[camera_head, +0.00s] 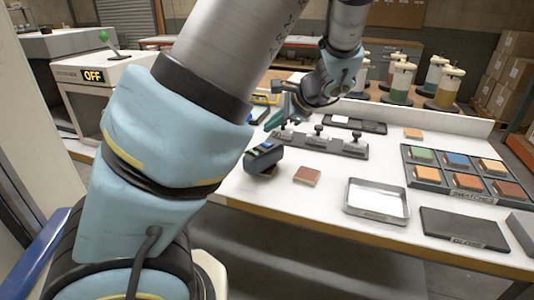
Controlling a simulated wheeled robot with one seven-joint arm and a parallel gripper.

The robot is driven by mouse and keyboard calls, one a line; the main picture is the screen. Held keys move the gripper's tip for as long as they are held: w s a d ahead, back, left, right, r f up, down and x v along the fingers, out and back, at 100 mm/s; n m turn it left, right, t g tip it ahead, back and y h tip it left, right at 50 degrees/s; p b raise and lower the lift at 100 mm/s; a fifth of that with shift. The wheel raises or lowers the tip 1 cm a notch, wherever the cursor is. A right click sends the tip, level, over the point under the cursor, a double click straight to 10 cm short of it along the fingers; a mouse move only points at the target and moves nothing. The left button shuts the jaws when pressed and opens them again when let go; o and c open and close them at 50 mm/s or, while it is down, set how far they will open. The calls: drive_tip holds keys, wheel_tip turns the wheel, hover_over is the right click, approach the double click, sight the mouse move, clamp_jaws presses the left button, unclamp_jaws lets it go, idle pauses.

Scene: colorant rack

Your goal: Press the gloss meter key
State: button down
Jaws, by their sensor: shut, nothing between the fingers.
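The gloss meter (264,156) is a small dark blue-grey block with a blue patch on top. It stands tilted in the picture near the left part of the white table, seemingly on a brownish tile. Its key is too small to make out clearly. My gripper (273,123) hangs above and behind the meter in the picture, pointing down and left. It is shut and empty, apart from the meter as far as I can tell. My own arm covers the left middle of the view.
A brown tile (307,175), a metal tray (377,201) and a dark pad marked GLOSS (464,229) lie on the table (340,231). A swatch rack (425,176) is at right. A grey bar with black knobs (342,147) lies behind. Colorant canisters (447,88) stand at the back.

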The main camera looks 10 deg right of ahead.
sight(271, 144)
drive_tip(key=shift+f+b, duration=0.35)
drive_tip(key=shift+f, duration=0.6)
drive_tip(key=shift+f, duration=0.1)
idle(1.2)
drive_tip(key=shift+f, duration=0.3)
drive_tip(key=shift+f+b, duration=0.3)
drive_tip(key=shift+f, duration=0.05)
idle(0.6)
drive_tip(key=shift+r, duration=0.1)
drive_tip(key=shift+r+p, duration=0.7)
drive_tip(key=shift+p, duration=0.05)
wheel_tip(271, 144, up, 5)
drive_tip(key=p, duration=0.4)
